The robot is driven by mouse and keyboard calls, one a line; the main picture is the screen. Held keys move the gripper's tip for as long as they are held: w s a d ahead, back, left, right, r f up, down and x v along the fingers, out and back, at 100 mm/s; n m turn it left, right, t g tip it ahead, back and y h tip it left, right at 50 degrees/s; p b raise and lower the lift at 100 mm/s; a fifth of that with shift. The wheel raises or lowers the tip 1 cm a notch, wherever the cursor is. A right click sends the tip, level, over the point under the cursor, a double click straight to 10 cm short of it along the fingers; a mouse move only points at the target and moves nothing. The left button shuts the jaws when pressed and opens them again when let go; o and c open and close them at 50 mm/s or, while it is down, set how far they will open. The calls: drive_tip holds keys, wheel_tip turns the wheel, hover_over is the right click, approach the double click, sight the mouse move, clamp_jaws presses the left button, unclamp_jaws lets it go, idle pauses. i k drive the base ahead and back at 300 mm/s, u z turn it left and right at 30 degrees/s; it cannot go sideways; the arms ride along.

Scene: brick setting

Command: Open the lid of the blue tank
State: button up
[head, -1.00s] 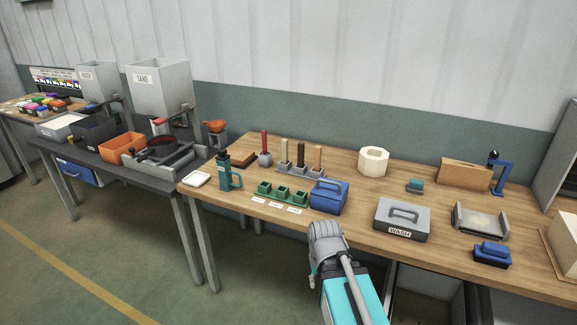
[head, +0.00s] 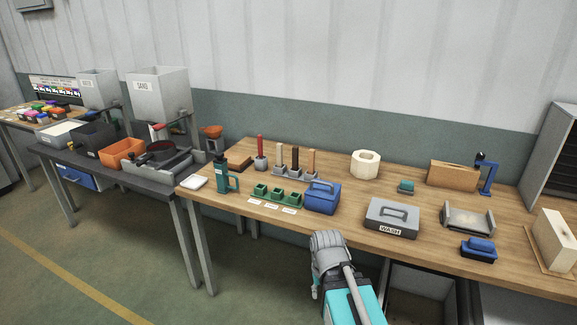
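The blue tank (head: 322,200) stands upright near the front edge of the wooden table, just right of the green cups. It is a small blue box with a blue handle on its top, and the lid looks closed. My gripper (head: 326,240) is in front of the table's front edge, below and slightly right of the tank in the picture, and apart from it. The gripper is seen from behind, so its fingertips are hidden and I cannot tell if it is open or shut.
A grey box marked WASH (head: 391,218) stands right of the tank. The green cups (head: 277,196) and a teal bottle (head: 222,174) are to the left. Upright handled tools (head: 295,160) stand behind. Some bare tabletop lies between the tank and the white octagonal block (head: 365,164).

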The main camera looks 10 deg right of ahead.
sight(319, 188)
drive_tip(key=z, duration=0.1)
drive_tip(key=i, duration=0.95)
drive_tip(key=u, duration=0.05)
